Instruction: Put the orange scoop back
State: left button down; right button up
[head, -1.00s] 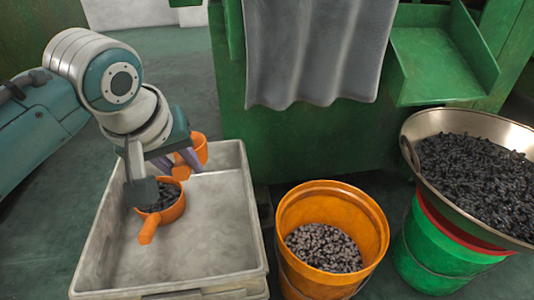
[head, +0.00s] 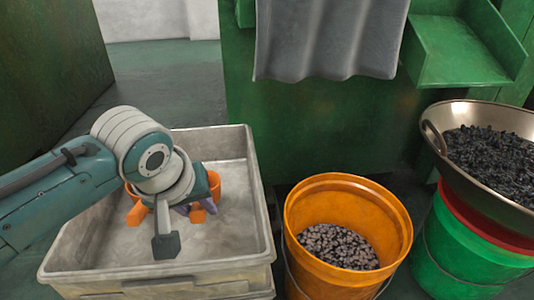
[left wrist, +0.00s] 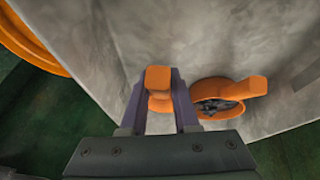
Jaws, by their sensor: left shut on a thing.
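My left gripper (head: 197,209) is over the grey tray (head: 262,215), with its purple-grey fingers pointing down. It is shut on the handle of an orange scoop (head: 212,186), whose bowl is partly hidden behind my wrist. In the left wrist view the handle (left wrist: 158,78) shows between the two fingers (left wrist: 160,105). A second orange scoop (left wrist: 225,95) holding dark pieces is in the tray beside the gripper. In the head view only a bit of that second scoop (head: 137,213) shows from behind my arm. I cannot tell whether the held scoop touches the tray floor.
An orange bucket (head: 300,215) part full of grey pieces stands right of the tray. A wide metal pan (head: 440,112) of dark pieces rests over red and green buckets (head: 450,235). A green machine (head: 300,130) with a grey hanging sheet (head: 330,40) stands behind. The tray's right part is bare.

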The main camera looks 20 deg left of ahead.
pick_arm(q)
notch_tip(320, 180, down, 4)
jog(key=shift+r+b, duration=0.25)
jog(key=shift+b, duration=0.65)
jog(key=shift+r, duration=0.1)
jog(key=c, duration=0.7)
grip_release()
jog(key=shift+o, duration=0.2)
